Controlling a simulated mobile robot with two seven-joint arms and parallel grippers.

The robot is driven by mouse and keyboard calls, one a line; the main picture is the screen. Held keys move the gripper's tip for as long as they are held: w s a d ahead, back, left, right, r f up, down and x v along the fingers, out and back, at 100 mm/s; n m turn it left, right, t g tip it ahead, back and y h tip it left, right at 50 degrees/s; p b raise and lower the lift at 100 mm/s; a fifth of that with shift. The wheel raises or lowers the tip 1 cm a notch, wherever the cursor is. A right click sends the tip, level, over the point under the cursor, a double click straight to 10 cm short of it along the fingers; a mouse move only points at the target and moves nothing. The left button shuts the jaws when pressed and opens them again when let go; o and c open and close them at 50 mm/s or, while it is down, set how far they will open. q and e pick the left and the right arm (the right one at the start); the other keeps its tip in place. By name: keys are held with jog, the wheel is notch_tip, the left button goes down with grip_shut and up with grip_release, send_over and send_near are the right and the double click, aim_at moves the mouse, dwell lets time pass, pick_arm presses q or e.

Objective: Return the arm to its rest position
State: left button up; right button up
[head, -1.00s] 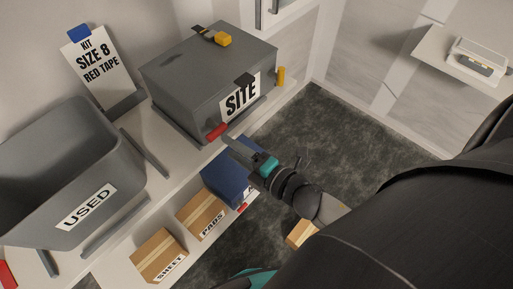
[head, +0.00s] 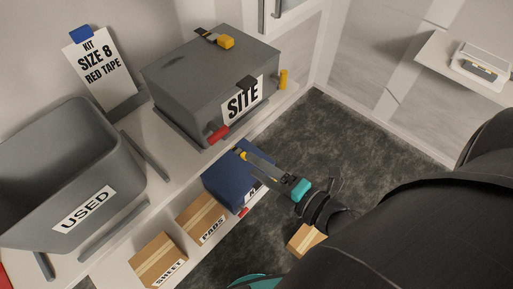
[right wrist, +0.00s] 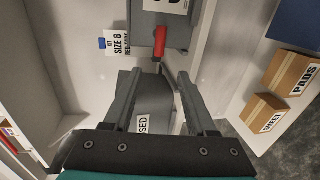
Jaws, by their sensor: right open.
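My right gripper (head: 252,166) is open and empty in the head view. Its fingers point up and left, apart from the grey SITE box (head: 195,75) and its red latch (head: 218,134), and overlap the blue box (head: 228,180) on the lower shelf in the picture. In the right wrist view my right gripper (right wrist: 160,76) shows both fingers spread with nothing between them; the red latch (right wrist: 159,41) shows beyond the tips. The SITE box is closed. My left gripper is not in view.
A grey USED bin (head: 60,185) and a SIZE 8 RED TAPE card (head: 103,70) stand on the bench. SHEET (head: 157,258) and PADS (head: 202,214) cartons are on the lower shelf. Another carton (head: 305,239) lies beside my arm. Dark floor (head: 350,130) is clear at right.

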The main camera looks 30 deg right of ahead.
jog(key=shift+f, duration=0.1)
jog(key=s+d+f+m+g+h+b, duration=0.2)
jog(key=s+f+m+b, duration=0.15)
jog(key=f, duration=0.85)
jog(key=s+d+f+m+g+h+b, duration=0.15)
jog(key=f+m, duration=0.25)
jog(key=f, duration=0.7)
jog(key=s+d+f+m+g+h+b, duration=0.1)
jog(key=s+f+m+g+b, duration=0.25)
jog(key=f, duration=0.85)
jog(key=s+a+f+m+g+b, duration=0.1)
jog(key=s+f+m+g+b, duration=0.5)
jog(key=s+f, duration=1)
notch_tip(320, 180, down, 3)
jog(key=m+h, duration=0.1)
jog(key=m, duration=0.1)
jog(key=shift+s+m+g, duration=0.35)
jog(key=shift+m+g, duration=0.05)
